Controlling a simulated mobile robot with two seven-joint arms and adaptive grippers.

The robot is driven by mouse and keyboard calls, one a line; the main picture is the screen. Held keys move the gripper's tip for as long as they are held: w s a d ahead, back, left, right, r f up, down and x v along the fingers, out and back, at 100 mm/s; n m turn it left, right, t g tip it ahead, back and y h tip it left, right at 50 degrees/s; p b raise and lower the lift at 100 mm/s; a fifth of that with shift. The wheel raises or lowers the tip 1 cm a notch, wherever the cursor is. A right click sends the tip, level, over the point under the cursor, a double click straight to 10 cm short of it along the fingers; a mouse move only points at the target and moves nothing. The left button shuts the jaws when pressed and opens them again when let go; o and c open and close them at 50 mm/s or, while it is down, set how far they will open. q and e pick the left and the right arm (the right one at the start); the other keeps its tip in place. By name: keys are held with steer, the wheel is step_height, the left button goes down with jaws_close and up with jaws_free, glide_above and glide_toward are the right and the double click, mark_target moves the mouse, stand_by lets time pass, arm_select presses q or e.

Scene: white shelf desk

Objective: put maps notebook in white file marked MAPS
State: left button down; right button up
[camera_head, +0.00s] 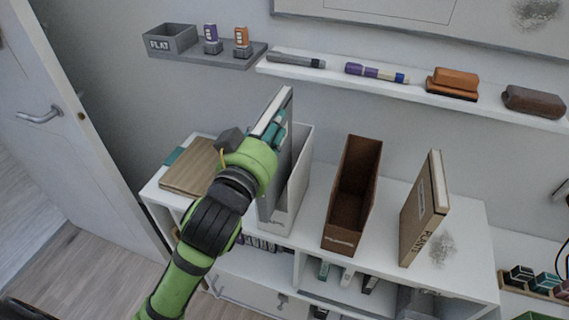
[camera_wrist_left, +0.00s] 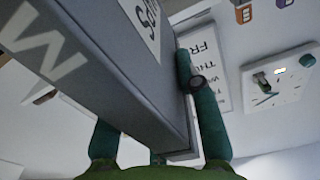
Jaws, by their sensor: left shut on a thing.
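My left gripper (camera_head: 276,132) is shut on a grey notebook (camera_head: 286,108) with white page edges, held upright and slightly tilted. In the left wrist view the notebook (camera_wrist_left: 100,75) fills the upper left, with a large pale letter and a white label partly cut off; the teal fingers (camera_wrist_left: 155,125) are on either side of it. The white file (camera_head: 298,190) stands on the desk directly below and beside the notebook. The notebook's lower part overlaps the file's left side; I cannot tell how far it is inside. My right gripper is not in view.
A brown file (camera_head: 353,195) stands right of the white one, and a tan book marked PLANTS (camera_head: 424,212) further right. A flat brown book (camera_head: 192,170) lies at left. The wall shelf (camera_head: 400,88) behind holds markers and erasers.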

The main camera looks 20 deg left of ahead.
mark_target(291, 140)
arm_select(q)
steer(key=shift+w+d+r, duration=0.1)
steer(key=shift+w, duration=1.35)
steer(key=shift+w+d+r, duration=0.1)
steer(key=shift+w, duration=1.35)
steer(key=shift+w+f, duration=0.15)
steer(key=shift+f, duration=0.1)
step_height(291, 140, down, 10)
steer(key=shift+f+b, duration=0.1)
steer(key=shift+b, duration=0.45)
steer(key=shift+w+f, duration=0.15)
steer(key=shift+f, duration=0.3)
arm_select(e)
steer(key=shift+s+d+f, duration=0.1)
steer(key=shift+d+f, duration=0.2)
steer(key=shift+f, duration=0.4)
